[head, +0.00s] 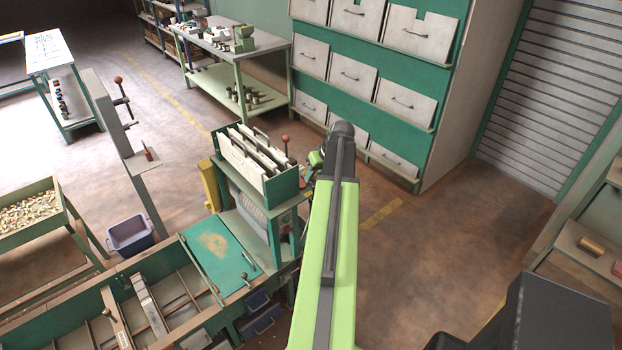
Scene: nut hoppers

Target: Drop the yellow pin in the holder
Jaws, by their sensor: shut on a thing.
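My arm reaches forward and up from the bottom centre, and its far end is beside the green machine. My gripper (315,160) shows only as a small green part left of the arm's end. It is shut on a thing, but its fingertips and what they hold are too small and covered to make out. I cannot pick out the yellow pin. I cannot tell for sure which thing is the holder. A green open-topped box (281,186) with upright pale plates in it sits on top of the machine, just left of my gripper.
A red-knobbed lever (286,143) stands by the box. A yellow post (209,186) is at the machine's left. A green bench (60,318) with rails runs along the lower left. A blue bin (130,236) stands on the floor. A drawer cabinet (440,90) is behind; floor to the right is clear.

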